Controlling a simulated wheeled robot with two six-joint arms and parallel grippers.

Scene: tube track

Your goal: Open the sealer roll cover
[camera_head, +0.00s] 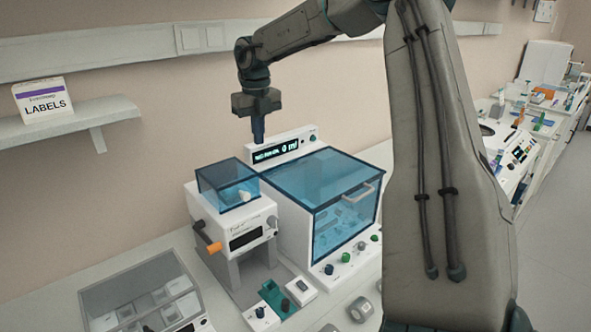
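The sealer (238,232) is a white bench machine with an orange-tipped lever on its left side and a dark display on its front. Its roll cover (226,188) is a blue see-through box lid on top with a pale knob at its front; it looks closed. My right gripper (258,138) points straight down above and behind the cover, in front of the wall. Its fingers look together, with nothing between them, and it seems apart from the cover. My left gripper is not in view.
A larger machine with a blue see-through lid (333,187) and a lit display stands right beside the sealer. A clear-lidded box (140,285) is at front left. A wall shelf (70,120) holds a labels box (43,99). My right arm hides part of the bench.

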